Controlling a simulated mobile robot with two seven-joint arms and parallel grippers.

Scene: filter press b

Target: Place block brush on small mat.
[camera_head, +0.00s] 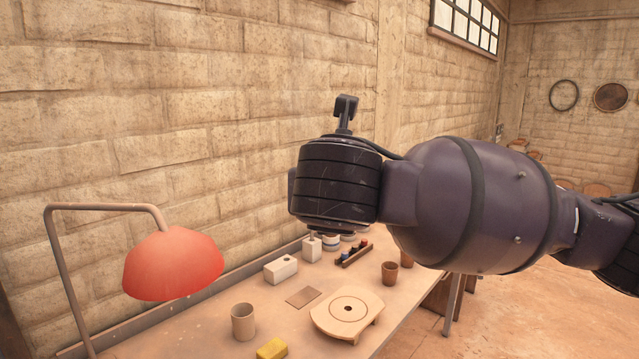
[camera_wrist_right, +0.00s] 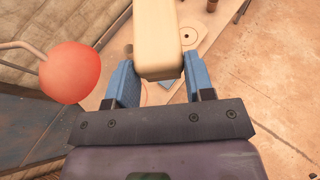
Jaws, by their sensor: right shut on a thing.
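My right gripper (camera_wrist_right: 160,85) is shut on the block brush (camera_wrist_right: 158,40), a pale cream block with rounded edges between its two blue fingers in the right wrist view. The block hides part of the table beyond it. In the head view my right arm reaches in from the right above the table, and I cannot make out its fingers or the brush there. The small mat (camera_head: 303,297), a flat brown square, lies bare on the table between a white block and a round board. My left gripper is in neither view.
On the table (camera_head: 225,293) stand a red lamp (camera_head: 173,262), a beige cup (camera_head: 243,322), a yellow sponge (camera_head: 271,348), the round board (camera_head: 347,310), the white block (camera_head: 281,269), a rack of small bottles (camera_head: 354,253) and a brown cup (camera_head: 390,273). A brick wall runs behind.

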